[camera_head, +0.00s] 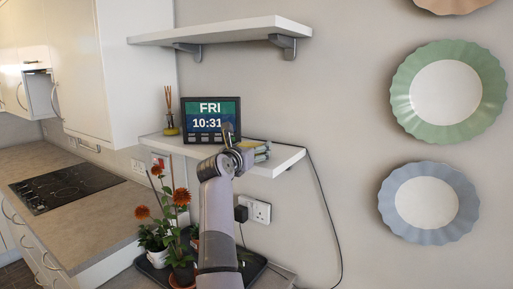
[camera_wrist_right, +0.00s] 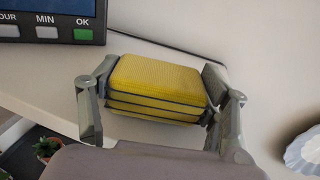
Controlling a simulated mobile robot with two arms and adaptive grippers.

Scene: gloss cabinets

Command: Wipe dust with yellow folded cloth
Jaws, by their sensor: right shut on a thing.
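The yellow folded cloth (camera_wrist_right: 158,80) is a thick layered pad with dark edges, held between the two fingers of my right gripper (camera_wrist_right: 155,100) in the wrist view. In the head view my right gripper (camera_head: 250,150) is over the right part of the lower white shelf (camera_head: 287,158), and the cloth (camera_head: 261,152) shows partly at its fingers. I cannot tell whether the cloth touches the shelf. No dust can be made out. My left gripper is not in view.
A digital clock (camera_head: 211,118) stands on the shelf just left of the gripper, with a reed diffuser (camera_head: 170,125) beyond it. A cable runs behind the cloth. Potted flowers (camera_head: 180,240) stand below. An upper shelf (camera_head: 220,32) is overhead; wall plates (camera_head: 448,95) hang right.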

